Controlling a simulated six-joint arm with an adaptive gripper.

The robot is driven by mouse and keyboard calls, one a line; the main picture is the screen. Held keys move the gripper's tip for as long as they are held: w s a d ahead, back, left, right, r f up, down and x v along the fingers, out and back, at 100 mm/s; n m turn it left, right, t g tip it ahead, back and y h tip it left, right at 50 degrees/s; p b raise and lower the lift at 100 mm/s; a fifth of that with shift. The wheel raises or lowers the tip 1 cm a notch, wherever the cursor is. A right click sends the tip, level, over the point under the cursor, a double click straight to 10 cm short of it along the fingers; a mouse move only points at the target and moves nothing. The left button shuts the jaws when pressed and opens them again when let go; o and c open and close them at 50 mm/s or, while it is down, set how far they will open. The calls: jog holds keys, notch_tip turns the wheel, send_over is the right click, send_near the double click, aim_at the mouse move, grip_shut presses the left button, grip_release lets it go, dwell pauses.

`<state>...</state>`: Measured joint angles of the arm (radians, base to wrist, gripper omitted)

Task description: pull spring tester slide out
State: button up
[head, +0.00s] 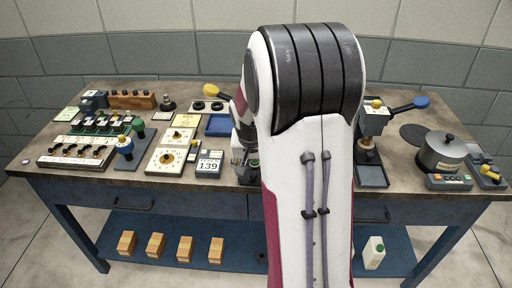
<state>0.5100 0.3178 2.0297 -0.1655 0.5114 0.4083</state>
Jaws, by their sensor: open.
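I cannot tell for sure which thing is the spring tester. A grey upright device with a yellow knob and a blue-ended lever (376,118) stands just right of my arm. A flat dark tray-like plate (371,177) lies at its front, partly hidden by my arm; whether this is the slide is unclear. My gripper (244,168) shows small at the left edge of my arm, low over the bench's front middle. It is open, and its fingers are mostly hidden. It is apart from the grey device, on the other side of my arm.
The bench (210,92) carries a dial panel (173,144), a 139 display (208,164), switch rows (78,147) and a blue tray (219,125) at left. A lidded pot (441,152) and button boxes (449,182) stand at right.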

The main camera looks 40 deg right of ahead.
jog(key=shift+r, duration=3.45)
jog(key=shift+s+a+f, duration=0.15)
jog(key=shift+s+a, duration=0.05)
jog(key=s+a+r+n+t+y, duration=0.1)
jog(key=s+a+r+n, duration=0.3)
jog(key=s+a, duration=0.6)
jog(key=s+a+r+n+t+y, duration=0.1)
jog(key=s+a+r+n, duration=0.4)
jog(key=s+a, duration=0.5)
jog(key=shift+a+t, duration=0.6)
jog(key=shift+a, duration=2.4)
jog(key=shift+r, duration=0.1)
